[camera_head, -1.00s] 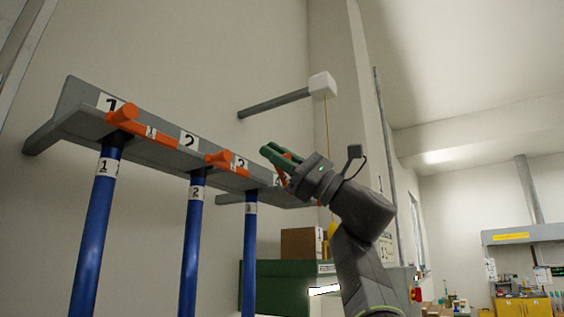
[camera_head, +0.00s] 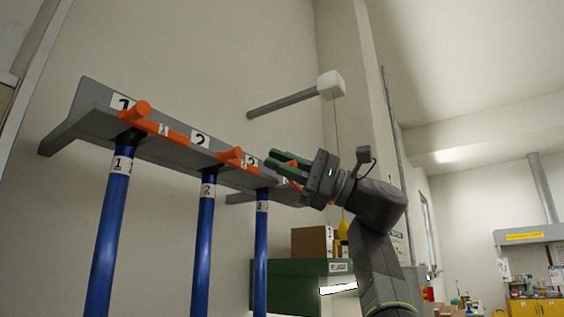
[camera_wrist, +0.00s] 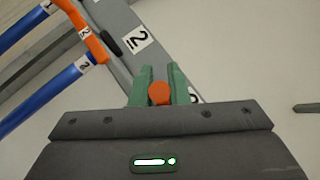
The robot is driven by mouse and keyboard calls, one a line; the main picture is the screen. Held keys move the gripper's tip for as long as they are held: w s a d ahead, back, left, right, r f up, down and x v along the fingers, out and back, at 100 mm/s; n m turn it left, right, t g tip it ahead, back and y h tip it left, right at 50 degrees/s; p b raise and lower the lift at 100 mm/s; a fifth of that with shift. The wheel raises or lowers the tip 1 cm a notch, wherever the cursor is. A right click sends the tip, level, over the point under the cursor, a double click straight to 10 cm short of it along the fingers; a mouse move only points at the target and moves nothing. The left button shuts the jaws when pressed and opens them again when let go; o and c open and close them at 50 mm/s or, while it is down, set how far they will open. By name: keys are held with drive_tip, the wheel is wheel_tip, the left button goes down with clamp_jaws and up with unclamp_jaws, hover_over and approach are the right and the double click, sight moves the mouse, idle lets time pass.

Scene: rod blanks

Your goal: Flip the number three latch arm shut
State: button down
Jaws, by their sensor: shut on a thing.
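My gripper (camera_head: 283,163) is at the right end of the wall rack, its green fingers shut on the orange knob of the number three latch arm. The wrist view shows this knob (camera_wrist: 159,93) between the fingertips (camera_wrist: 158,88). A short piece of the number three latch arm (camera_head: 296,184) shows below the fingers; the rest is hidden, so I cannot tell its full angle. The third blue rod (camera_head: 261,250) stands upright at the rack (camera_head: 85,120). The number three label (camera_head: 253,158) is partly covered by the fingers.
The number one latch arm (camera_head: 165,129) and number two latch arm (camera_head: 232,156) lie along the rack front. Blue rods one (camera_head: 108,235) and two (camera_head: 204,240) stand to the left. A grey bar with a white block (camera_head: 331,84) juts out above my gripper.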

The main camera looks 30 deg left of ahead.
drive_tip(key=c, duration=1.4)
unclamp_jaws()
drive_tip(key=shift+d, duration=0.1)
drive_tip(key=b+v, duration=0.2)
drive_tip(key=v, duration=1.1)
drive_tip(key=shift+w+d, duration=0.15)
drive_tip(key=shift+d, duration=0.15)
drive_tip(key=shift+f, duration=0.1)
